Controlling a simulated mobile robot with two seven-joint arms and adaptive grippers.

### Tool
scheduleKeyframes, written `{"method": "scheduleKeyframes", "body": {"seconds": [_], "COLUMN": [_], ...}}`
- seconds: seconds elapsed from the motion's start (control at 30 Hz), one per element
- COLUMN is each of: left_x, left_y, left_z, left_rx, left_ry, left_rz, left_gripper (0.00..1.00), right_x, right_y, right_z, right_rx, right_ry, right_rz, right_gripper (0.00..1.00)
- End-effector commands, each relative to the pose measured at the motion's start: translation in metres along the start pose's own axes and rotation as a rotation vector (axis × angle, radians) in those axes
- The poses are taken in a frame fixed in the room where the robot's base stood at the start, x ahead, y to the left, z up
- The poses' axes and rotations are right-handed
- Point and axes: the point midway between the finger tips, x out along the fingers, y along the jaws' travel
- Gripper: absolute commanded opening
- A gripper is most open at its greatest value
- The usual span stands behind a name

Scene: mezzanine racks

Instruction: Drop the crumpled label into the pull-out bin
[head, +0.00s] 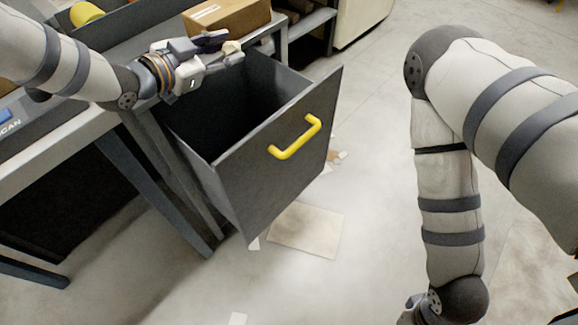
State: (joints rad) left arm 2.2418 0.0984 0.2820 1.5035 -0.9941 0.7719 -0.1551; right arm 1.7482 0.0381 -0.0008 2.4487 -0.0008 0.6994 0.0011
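My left gripper (228,50) reaches in from the left, above the back part of the pull-out bin. A small cream, crumpled piece, which looks like the crumpled label (233,48), sits between its fingertips, and the fingers look closed on it. The pull-out bin (262,165) is a dark grey, open-topped box with a yellow handle (296,138) on its front, and it stands pulled out from the bench. Its inside is dark and I cannot see its floor. My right arm hangs at the right, and its fingers are outside the picture.
The grey bench (75,145) stands at the left, with a cardboard box (228,17) at its back and a yellow object (86,14) at the upper left. A flat cardboard sheet (306,230) and paper scraps lie on the floor. Floor between bin and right arm is mostly clear.

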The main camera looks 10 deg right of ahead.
Motion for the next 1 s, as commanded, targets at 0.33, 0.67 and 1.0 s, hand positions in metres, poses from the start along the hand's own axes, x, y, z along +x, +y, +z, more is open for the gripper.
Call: {"method": "scheduleKeyframes", "body": {"seconds": [0.33,0.67,1.0], "left_x": [0.000,-0.056,-0.075], "left_y": [0.000,-0.001,0.000], "left_z": [0.000,0.000,0.000], "left_rx": [0.000,-0.002,0.000], "left_ry": [-0.001,-0.001,0.000], "left_rz": [0.000,-0.001,0.000], "left_gripper": [0.56,0.56,0.56], "right_x": [0.000,0.000,0.000], "right_y": [0.000,0.000,0.000], "right_z": [0.000,0.000,0.000], "right_rx": [0.000,0.000,0.000], "right_ry": [0.000,0.000,0.000], "right_rz": [0.000,0.000,0.000], "right_gripper": [0.40,0.40,0.40]}}
